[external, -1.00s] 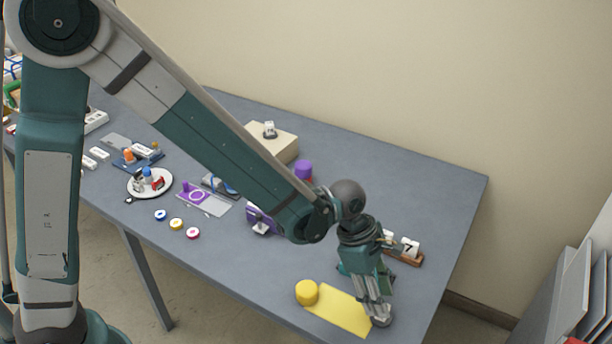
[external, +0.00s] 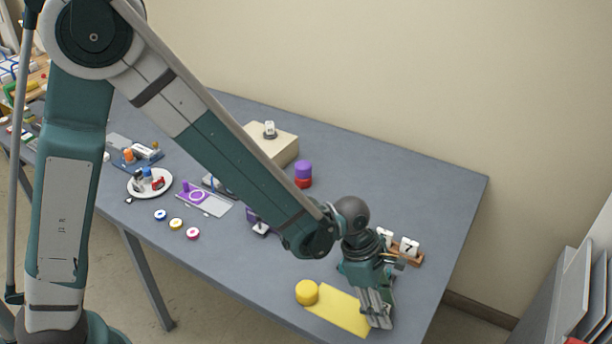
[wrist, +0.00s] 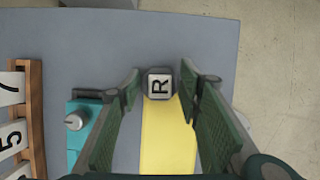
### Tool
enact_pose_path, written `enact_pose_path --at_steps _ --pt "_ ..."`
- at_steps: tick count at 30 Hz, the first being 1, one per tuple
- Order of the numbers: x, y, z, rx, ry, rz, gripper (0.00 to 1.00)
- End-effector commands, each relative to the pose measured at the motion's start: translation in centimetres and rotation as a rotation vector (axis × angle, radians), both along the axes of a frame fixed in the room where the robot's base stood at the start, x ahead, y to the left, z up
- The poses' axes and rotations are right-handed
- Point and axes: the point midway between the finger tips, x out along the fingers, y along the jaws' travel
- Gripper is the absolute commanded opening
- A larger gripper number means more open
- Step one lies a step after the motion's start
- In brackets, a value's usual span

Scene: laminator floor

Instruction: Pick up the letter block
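The letter block (wrist: 159,84) is a small pale block with a black R on its top. In the wrist view it sits at the far end of the yellow mat (wrist: 165,140), between the fingertips of my gripper (wrist: 161,87). The fingers are apart, with a narrow gap showing on each side of the block. In the external view my gripper (external: 377,320) points down at the right end of the yellow mat (external: 338,310). The block is hidden there by the fingers or too small to make out.
A yellow cylinder (external: 307,292) stands at the mat's left end. A wooden rack with numbered white tiles (external: 409,249) is behind my gripper. A teal object with a grey knob (wrist: 76,121) lies left of the mat in the wrist view. The table edge is close.

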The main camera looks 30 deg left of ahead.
Motion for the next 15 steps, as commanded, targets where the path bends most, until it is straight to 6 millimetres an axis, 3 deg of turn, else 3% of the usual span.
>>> enact_pose_path --at_steps 3,11,15 --pt "0.0 0.0 0.0 0.0 0.0 0.0 0.33" --pt "0.0 0.0 0.0 0.0 0.0 0.0 0.0" --pt "0.01 0.0 0.02 0.0 0.0 0.0 0.0"
